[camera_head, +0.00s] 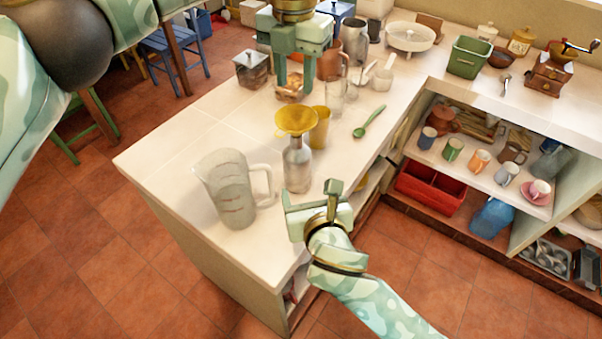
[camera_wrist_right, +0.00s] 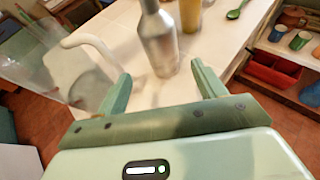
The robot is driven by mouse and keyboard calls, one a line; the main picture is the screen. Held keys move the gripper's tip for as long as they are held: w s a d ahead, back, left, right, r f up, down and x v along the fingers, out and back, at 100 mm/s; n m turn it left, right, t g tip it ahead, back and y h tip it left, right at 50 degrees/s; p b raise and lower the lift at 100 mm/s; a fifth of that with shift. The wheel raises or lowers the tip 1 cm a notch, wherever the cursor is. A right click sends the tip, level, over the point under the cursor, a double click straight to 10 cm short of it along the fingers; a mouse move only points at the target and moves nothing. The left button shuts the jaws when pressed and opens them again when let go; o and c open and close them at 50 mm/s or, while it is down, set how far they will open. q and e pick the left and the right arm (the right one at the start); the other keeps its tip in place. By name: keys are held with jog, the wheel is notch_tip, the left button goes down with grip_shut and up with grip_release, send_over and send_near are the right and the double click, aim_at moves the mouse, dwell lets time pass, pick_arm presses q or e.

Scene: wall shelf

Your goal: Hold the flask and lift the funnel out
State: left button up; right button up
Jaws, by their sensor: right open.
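The flask (camera_head: 297,170) is a grey, shiny bottle standing upright on the counter. The yellow funnel (camera_head: 296,119) sits in its mouth. My right gripper (camera_head: 310,197) is open and empty on the near side of the flask. In the right wrist view the flask (camera_wrist_right: 158,42) stands ahead, beyond and between the fingertips (camera_wrist_right: 162,85), not touching them; the funnel is out of that frame. My left gripper (camera_head: 295,78) points down above the counter, behind the funnel, fingers apart. A small jar with brown contents (camera_head: 291,91) shows below it; I cannot tell whether they touch.
A large clear measuring jug (camera_head: 228,185) stands left of the flask, its handle towards it. A yellow cup (camera_head: 321,128) stands close behind the funnel, with a glass (camera_head: 336,98) further back. A green spoon (camera_head: 370,122) lies to the right. The counter's left part is clear.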

aim_at(300, 173)
jog(key=x, duration=1.2)
jog(key=shift+w+f, duration=0.15)
jog(key=shift+f, duration=0.05)
